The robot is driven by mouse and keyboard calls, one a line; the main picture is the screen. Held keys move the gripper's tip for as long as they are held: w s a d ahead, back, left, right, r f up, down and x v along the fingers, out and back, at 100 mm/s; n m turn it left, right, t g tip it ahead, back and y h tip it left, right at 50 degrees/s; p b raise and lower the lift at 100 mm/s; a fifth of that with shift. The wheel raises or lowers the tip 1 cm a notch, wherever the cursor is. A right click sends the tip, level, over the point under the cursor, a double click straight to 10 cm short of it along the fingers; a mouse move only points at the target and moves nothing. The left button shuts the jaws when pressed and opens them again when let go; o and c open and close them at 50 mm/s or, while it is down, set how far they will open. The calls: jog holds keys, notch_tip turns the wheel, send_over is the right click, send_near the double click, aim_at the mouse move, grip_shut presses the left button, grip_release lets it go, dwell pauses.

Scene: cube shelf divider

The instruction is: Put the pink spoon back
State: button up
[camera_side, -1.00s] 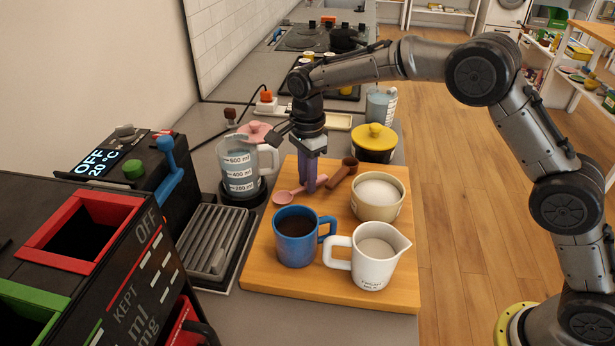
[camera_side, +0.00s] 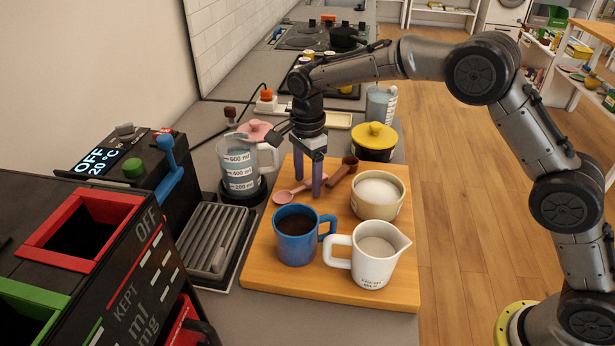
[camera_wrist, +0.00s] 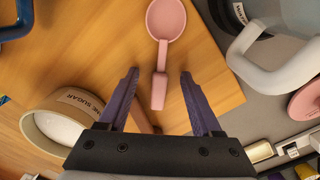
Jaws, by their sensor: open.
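The pink spoon (camera_side: 290,194) lies on the wooden board, its bowl to the left of my gripper in the side view. In the wrist view the spoon (camera_wrist: 161,58) points its handle between my two purple fingers. My gripper (camera_side: 307,190) is open and empty, its fingers reaching down on either side of the handle end. In the wrist view my gripper (camera_wrist: 159,82) shows a clear gap between each finger and the handle. The spoon appears to lie flat, apart from both fingers.
On the wooden board (camera_side: 262,268) stand a blue mug (camera_side: 295,247), a white pitcher (camera_side: 372,267), a sugar bowl (camera_side: 378,212) and a brown scoop (camera_side: 343,172). A glass kettle (camera_side: 238,180) stands left of my gripper. A yellow-lidded black pot (camera_side: 373,150) stands behind the board.

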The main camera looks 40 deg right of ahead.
jog(key=shift+r, duration=3.55)
